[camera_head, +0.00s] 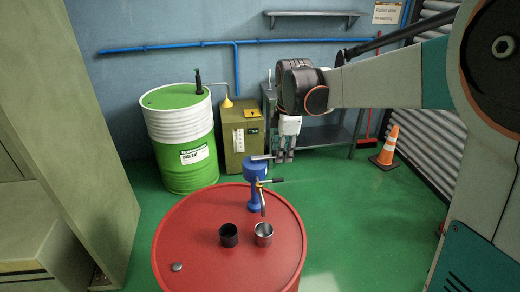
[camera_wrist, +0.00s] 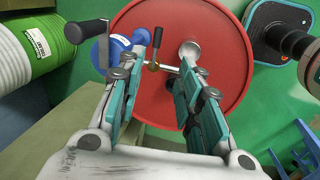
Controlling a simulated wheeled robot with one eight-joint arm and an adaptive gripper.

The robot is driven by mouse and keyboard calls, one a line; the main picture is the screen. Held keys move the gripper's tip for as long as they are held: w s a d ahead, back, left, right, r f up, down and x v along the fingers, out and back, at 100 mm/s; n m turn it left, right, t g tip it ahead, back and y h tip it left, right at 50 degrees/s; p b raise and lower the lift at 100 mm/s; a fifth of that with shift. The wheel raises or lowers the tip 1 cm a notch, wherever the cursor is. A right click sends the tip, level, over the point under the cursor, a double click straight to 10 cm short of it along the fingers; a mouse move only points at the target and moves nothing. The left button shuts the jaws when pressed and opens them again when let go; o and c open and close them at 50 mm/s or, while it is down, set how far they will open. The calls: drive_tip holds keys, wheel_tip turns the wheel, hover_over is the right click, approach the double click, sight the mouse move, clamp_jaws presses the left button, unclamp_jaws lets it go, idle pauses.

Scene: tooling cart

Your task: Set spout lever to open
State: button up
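A blue hand pump (camera_head: 255,190) stands on the red drum (camera_head: 185,225). Its spout lever (camera_head: 272,181) has a black grip and sticks out to the right above the grey spout (camera_head: 263,203). In the wrist view, the lever (camera_wrist: 156,40) shows its black grip and brass base, between the fingers in the picture. My gripper (camera_head: 285,156) points down, beyond and to the right of the pump. It also shows in the wrist view (camera_wrist: 163,52), with fingers apart and nothing held. I see no contact with the lever; the depth between them is hard to tell.
The pump's crank (camera_head: 262,157) sits on top, close to my gripper. A green-white coolant drum (camera_head: 184,140), an olive cabinet (camera_head: 239,140) and an orange cone (camera_head: 388,148) stand behind.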

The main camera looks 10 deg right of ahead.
sight(278, 180)
drive_tip(key=shift+n, duration=0.3)
drive_tip(key=x, duration=0.4)
drive_tip(key=b+x, duration=0.1)
drive_tip(key=x, duration=0.9)
drive_tip(key=shift+w+d+b, duration=0.1)
drive_tip(key=shift+w+b, duration=0.2)
drive_tip(key=shift+b, duration=0.1)
clamp_jaws()
